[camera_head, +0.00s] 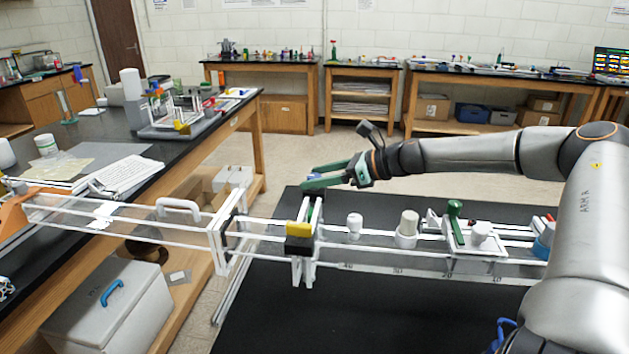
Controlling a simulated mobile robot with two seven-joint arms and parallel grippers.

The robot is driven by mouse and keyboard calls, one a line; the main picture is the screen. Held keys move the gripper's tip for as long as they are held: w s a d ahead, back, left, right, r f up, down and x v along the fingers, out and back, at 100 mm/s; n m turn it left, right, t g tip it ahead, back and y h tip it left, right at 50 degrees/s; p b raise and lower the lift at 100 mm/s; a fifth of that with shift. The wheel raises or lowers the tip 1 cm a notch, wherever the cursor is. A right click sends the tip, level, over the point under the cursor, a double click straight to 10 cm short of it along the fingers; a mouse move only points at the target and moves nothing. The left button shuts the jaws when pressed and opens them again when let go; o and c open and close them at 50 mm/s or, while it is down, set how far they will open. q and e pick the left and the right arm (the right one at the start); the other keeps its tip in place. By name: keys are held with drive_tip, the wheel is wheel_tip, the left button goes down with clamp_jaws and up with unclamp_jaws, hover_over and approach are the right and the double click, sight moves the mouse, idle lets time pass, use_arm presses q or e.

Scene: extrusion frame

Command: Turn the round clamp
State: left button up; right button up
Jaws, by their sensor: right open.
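A white extrusion frame (390,266) runs across the middle of the head view. A black block with a yellow top (299,238) sits on its upright part. Along the rails are a small white round knob (354,222), a larger white round piece (408,226) and a green-handled clamp (455,209) on a white plate. I cannot tell which of these is the round clamp. My right gripper (309,180) has green fingers, is open, and hangs above and behind the yellow-topped block, apart from the round pieces. A small blue patch shows at its fingers. My left gripper is out of view.
The black table (290,322) is clear in front of the frame. A left bench (214,128) holds papers and a loaded tray. A grey box with a blue handle (110,308) stands below the frame at lower left. Cluttered benches line the back wall.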

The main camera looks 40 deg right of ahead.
drive_tip(key=shift+w+a+f, duration=0.2)
drive_tip(key=shift+w+a, duration=0.05)
drive_tip(key=shift+w, duration=0.15)
drive_tip(key=shift+c, duration=0.3)
clamp_jaws()
idle(0.3)
